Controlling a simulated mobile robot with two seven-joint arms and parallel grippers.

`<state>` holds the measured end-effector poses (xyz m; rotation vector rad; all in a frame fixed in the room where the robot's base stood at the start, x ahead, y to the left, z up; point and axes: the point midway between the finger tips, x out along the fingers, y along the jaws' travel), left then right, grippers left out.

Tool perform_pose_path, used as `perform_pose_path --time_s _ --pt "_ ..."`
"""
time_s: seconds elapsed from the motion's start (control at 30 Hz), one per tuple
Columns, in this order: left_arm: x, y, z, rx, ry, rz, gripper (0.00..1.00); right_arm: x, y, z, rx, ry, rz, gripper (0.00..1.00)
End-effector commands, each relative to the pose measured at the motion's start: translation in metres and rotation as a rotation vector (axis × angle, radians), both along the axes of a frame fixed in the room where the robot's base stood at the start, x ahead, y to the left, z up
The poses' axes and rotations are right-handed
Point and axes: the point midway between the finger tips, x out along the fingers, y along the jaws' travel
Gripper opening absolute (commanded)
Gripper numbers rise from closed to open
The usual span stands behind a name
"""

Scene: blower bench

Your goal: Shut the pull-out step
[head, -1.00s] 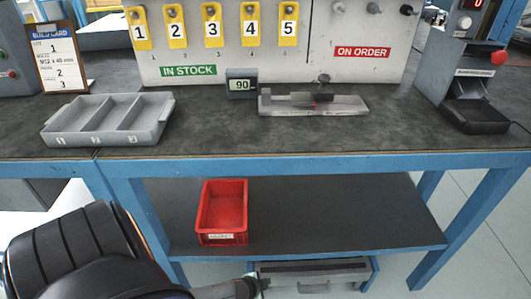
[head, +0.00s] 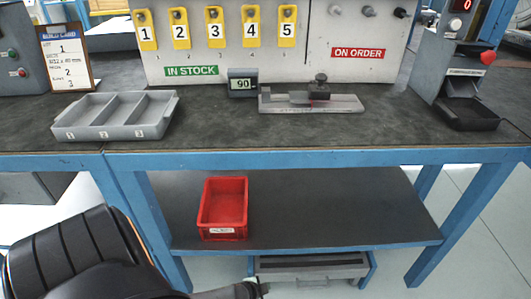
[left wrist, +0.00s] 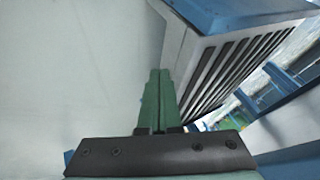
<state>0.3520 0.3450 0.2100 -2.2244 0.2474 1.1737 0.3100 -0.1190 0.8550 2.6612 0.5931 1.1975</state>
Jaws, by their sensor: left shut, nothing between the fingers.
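The pull-out step (head: 313,272) is a grey unit between blue side brackets, low under the front of the bench's lower shelf. It shows sticking out past the shelf's front edge in the head view. In the left wrist view the step (left wrist: 225,62) has a pale edge and dark ribbed slats. My left gripper (head: 260,290) is at the step's front left corner. Its green fingers (left wrist: 160,75) are shut with nothing between them, their tips close to the step's pale edge; I cannot tell whether they touch. My right gripper is not in view.
A red bin (head: 222,210) stands on the lower shelf (head: 340,210), above and left of the step. The blue bench legs (head: 465,215) stand on either side. A grey three-part tray (head: 115,117) and a clamp fixture (head: 312,102) are on the bench top. Pale floor is open at right.

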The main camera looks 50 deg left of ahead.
Motion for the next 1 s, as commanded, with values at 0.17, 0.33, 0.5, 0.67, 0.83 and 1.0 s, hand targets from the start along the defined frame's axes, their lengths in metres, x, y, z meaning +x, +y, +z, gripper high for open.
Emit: perform_pose_path --time_s 0.17,0.33,0.5,0.67,0.83,1.0 --pt "-0.020 -0.005 0.030 -0.003 0.004 -0.002 0.00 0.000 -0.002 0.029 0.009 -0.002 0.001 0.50" --pt "-0.039 -0.009 0.055 -0.004 0.003 -0.001 0.00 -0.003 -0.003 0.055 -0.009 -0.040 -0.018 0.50" --pt "-0.054 -0.012 0.072 -0.003 0.003 -0.003 0.00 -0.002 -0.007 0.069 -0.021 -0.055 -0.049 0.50" --pt "-0.060 -0.013 0.079 -0.003 0.002 -0.002 0.00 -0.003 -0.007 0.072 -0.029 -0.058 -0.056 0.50" --pt "-0.061 -0.014 0.079 -0.003 0.002 -0.002 0.00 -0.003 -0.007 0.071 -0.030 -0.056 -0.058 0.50" --pt "-0.056 -0.017 0.084 -0.011 -0.016 -0.008 0.00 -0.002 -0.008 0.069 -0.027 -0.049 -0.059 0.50"
